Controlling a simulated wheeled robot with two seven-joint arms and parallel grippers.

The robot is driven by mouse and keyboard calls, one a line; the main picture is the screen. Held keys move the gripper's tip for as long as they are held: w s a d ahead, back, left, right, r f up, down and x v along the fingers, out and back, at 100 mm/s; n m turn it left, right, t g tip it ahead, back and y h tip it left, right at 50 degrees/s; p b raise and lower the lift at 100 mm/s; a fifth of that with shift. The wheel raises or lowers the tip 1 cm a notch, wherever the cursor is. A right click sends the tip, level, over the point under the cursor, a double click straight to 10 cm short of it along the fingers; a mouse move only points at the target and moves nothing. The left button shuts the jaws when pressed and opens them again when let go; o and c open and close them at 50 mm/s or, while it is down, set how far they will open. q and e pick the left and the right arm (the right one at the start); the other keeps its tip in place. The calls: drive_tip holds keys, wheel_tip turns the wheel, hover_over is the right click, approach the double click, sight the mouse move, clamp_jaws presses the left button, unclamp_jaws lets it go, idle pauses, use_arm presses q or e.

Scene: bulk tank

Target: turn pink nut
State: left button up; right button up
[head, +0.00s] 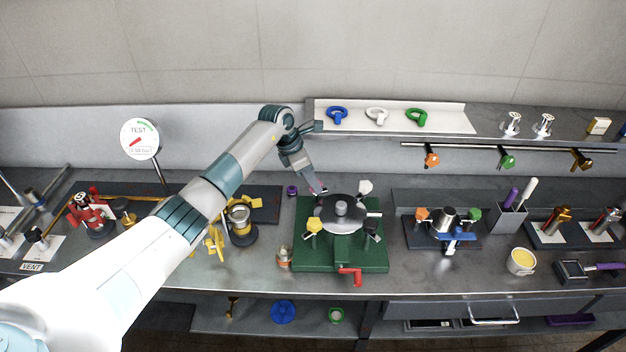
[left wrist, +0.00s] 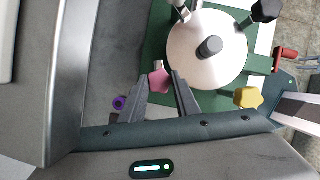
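The pink nut (left wrist: 159,81) sits at the edge of a round silver lid (left wrist: 197,62) in the left wrist view. In the head view only a speck of pink shows by the fingertips. The lid stands on a green base (head: 308,262). My left gripper (left wrist: 160,84) reaches down from behind the lid, one finger on each side of the pink nut. The nut spans most of the gap; whether the fingers press on it cannot be told. White (head: 365,187), yellow (head: 314,225) and black (head: 371,225) nuts stand around the lid. My right gripper is not in view.
A red handle (head: 350,275) sticks out at the base's front. A small purple knob (head: 292,190) lies left of the base. A yellow-and-grey fixture (head: 240,222) stands further left under my arm. A shelf (head: 450,122) with rings runs behind.

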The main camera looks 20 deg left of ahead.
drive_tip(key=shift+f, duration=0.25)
